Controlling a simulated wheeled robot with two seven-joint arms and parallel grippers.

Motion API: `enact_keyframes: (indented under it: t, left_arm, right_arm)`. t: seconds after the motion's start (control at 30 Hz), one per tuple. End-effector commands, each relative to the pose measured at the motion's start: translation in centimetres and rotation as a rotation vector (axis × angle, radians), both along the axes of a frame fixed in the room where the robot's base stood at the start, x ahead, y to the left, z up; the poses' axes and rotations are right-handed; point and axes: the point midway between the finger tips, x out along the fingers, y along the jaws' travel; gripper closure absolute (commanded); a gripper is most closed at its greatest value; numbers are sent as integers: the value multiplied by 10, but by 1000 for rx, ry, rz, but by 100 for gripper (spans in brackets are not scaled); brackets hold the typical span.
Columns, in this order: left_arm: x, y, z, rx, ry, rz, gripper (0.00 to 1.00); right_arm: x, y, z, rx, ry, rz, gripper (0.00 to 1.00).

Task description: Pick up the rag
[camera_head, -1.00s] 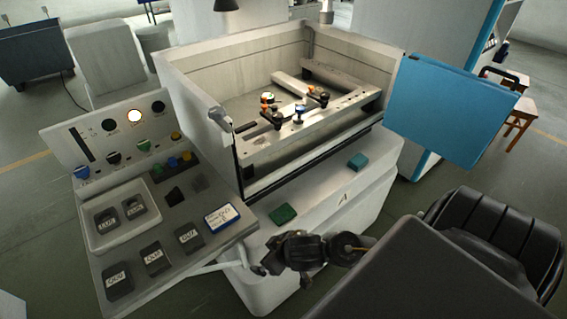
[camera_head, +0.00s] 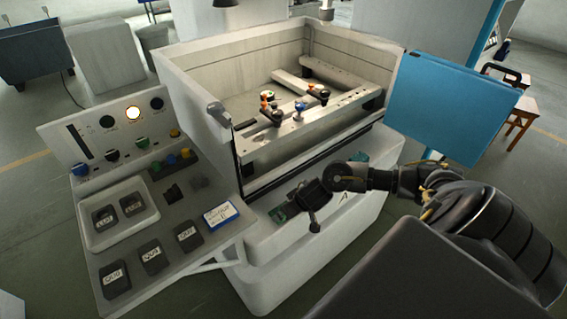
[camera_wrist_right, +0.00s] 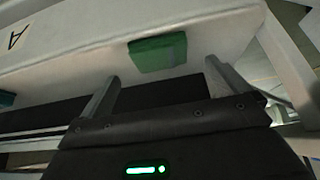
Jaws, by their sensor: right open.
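A green folded pad, rag-like, (camera_head: 279,214) lies on the pale front ledge of the machine. It also shows in the right wrist view (camera_wrist_right: 158,52), just ahead of and between the fingertips, not gripped. A second, teal folded pad (camera_head: 361,157) lies farther right on the ledge, partly behind my right arm; its edge shows at the left of the wrist view (camera_wrist_right: 6,98). I cannot tell which is the rag. My right gripper (camera_head: 304,207) is open and empty, beside the green pad. My left gripper is not in view.
The machine's tank (camera_head: 200,105) with clamps and rails inside rises behind the ledge. A control panel (camera_head: 195,265) with knobs and labelled buttons stands at left. A blue panel (camera_head: 445,105) hangs at right.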

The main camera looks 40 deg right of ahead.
Motion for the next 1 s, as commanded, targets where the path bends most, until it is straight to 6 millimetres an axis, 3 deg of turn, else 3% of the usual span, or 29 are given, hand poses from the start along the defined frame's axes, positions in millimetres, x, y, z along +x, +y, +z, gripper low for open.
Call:
enact_keyframes:
  t: [0.33, 0.67, 0.93, 1.0]
  left_arm:
    - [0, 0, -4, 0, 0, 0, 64]
    - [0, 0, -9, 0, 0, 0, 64]
    - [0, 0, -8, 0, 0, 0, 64]
    - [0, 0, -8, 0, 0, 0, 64]
  right_arm:
    - [10, 0, -15, -1, -1, 0, 0]
    - [34, -1, -51, -1, -1, 0, 0]
    - [36, -1, -53, -2, -2, 1, 0]
    - [36, -1, -53, -2, -2, 1, 7]
